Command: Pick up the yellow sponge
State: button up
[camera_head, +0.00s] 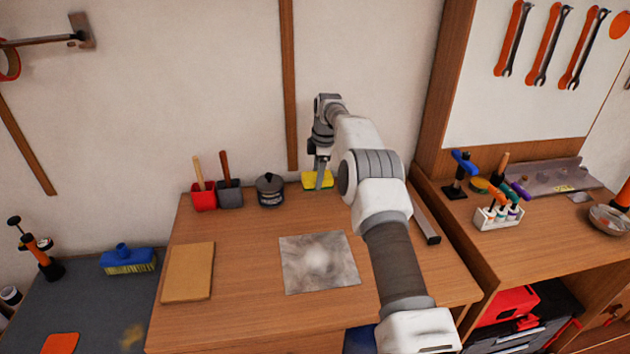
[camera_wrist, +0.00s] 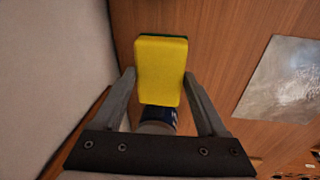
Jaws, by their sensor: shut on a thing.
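The yellow sponge (camera_wrist: 161,69) has a dark green layer along its far edge. It is between the two fingers of my gripper (camera_wrist: 160,80) in the wrist view, with a finger against each side. In the head view the sponge (camera_head: 318,180) is at the back edge of the wooden table, near the wall. My gripper (camera_head: 321,172) points down there and its finger covers part of the sponge. I cannot tell whether the sponge touches the table.
A dark lidded pot (camera_head: 270,190), a grey holder (camera_head: 229,194) and a red holder (camera_head: 203,196) stand left of the sponge. A grey sheet (camera_head: 319,262) and a tan board (camera_head: 188,272) lie on the table (camera_head: 245,300). A long bar (camera_head: 426,222) lies at the right.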

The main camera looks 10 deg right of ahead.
jog(key=s+d+r+b, duration=0.1)
jog(key=s+d+r, duration=0.5)
jog(key=d, duration=0.2)
jog(key=shift+s+d+r, duration=0.2)
jog(key=shift+s, duration=0.1)
